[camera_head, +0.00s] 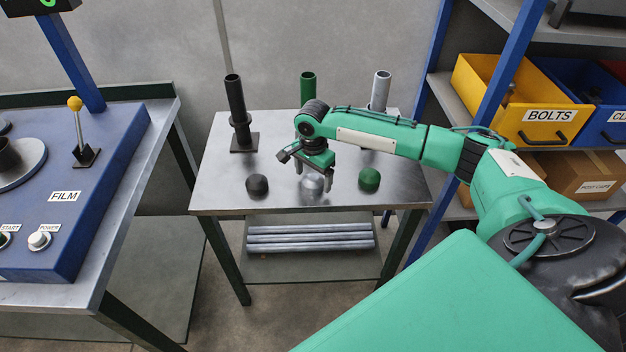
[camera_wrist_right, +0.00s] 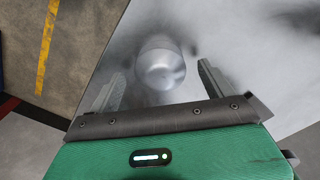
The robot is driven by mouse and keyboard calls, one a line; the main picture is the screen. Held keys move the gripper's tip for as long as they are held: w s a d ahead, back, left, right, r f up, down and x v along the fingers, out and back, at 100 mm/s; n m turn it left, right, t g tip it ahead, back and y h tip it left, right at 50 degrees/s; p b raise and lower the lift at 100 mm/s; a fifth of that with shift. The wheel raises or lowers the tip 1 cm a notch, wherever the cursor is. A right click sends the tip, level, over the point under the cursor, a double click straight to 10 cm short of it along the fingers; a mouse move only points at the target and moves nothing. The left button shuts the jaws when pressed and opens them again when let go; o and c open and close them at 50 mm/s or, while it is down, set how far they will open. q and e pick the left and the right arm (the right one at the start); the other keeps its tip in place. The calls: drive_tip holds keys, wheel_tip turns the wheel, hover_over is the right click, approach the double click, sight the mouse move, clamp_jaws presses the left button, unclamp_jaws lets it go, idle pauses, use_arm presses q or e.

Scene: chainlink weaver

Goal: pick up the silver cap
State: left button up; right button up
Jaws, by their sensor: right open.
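The silver cap (camera_head: 312,183) is a small rounded metal cap on the grey metal table (camera_head: 225,170), between a black cap (camera_head: 257,185) and a green cap (camera_head: 370,180). In the right wrist view the silver cap (camera_wrist_right: 160,66) lies ahead of and between the two fingers. My right gripper (camera_head: 316,180) points down over the silver cap, with its fingers on either side in the head view. In the wrist view the right gripper (camera_wrist_right: 160,88) is open and empty. Whether a finger touches the cap I cannot tell. My left gripper is not in view.
A black post (camera_head: 236,100), a green post (camera_head: 308,87) and a silver post (camera_head: 380,90) stand along the table's back. Grey tubes (camera_head: 310,238) lie on the lower shelf. A blue control panel (camera_head: 100,180) is at left; a yellow bolts bin (camera_head: 530,110) is at right.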

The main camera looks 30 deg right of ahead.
drive_tip(key=shift+f, duration=0.75)
drive_tip(key=c, duration=1.1)
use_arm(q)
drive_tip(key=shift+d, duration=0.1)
use_arm(e)
drive_tip(key=shift+r, duration=0.1)
